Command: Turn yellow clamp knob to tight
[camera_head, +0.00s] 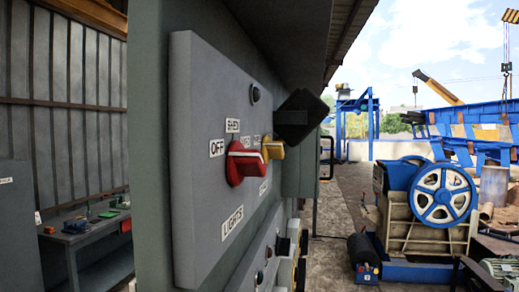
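The yellow knob (273,148) sits on a grey control panel (208,95), just right of and partly behind a red knob (243,163). Only part of the yellow knob shows, because I see the panel at a steep angle. Small white labels stand around the knobs; "OFF" (217,147) and "LIGHTS" (232,222) can be read. The labels by the yellow knob are too small or hidden to read, so its setting cannot be told. Neither of my grippers can be made out in this view.
A black block-shaped part (301,117) juts out beyond the yellow knob. A lower panel (262,262) carries more controls. A workbench (88,230) stands at the left. A machine with a blue flywheel (442,195) stands at the right, with open ground (335,222) before it.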

